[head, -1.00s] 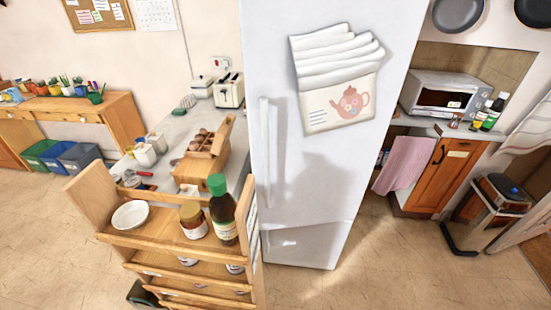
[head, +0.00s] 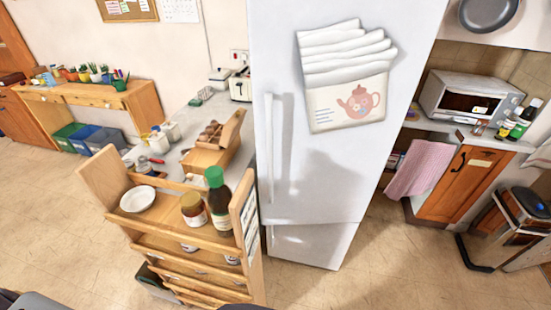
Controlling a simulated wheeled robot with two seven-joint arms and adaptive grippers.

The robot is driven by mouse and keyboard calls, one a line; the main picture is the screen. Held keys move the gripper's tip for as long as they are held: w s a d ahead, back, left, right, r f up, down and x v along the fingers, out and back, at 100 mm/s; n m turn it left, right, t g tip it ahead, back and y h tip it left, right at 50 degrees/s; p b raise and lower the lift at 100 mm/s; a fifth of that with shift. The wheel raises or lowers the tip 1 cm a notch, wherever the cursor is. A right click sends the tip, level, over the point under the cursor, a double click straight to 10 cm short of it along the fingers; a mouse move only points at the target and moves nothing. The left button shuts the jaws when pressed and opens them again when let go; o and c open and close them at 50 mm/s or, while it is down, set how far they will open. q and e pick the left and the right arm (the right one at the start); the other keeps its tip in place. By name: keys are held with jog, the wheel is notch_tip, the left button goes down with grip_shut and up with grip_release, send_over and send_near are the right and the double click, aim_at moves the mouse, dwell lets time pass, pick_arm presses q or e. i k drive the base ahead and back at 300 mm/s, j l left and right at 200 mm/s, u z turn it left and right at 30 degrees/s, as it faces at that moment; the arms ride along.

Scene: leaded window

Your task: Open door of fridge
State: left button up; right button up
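A tall white fridge (head: 335,190) stands in the middle of the head view, with its door shut. A long vertical white handle (head: 273,150) runs along the left side of the upper door. A lower door panel (head: 310,243) is below it. A holder with a teapot picture and white papers or cloths (head: 347,85) is fixed on the upper door. A soft shadow falls on the door. Neither gripper can be made out; only dark and grey shapes, perhaps parts of me, show at the bottom left edge.
A wooden shelf cart (head: 185,240) with a bowl, jar and bottle (head: 218,197) stands close at the fridge's left, near the handle side. A counter with a toaster oven (head: 470,97) and a bin (head: 510,225) are at the right. Floor in front of the fridge (head: 380,285) is clear.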

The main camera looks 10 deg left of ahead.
aim_at(342, 69)
jog(key=l+u, duration=0.15)
jog(key=l, duration=1.25)
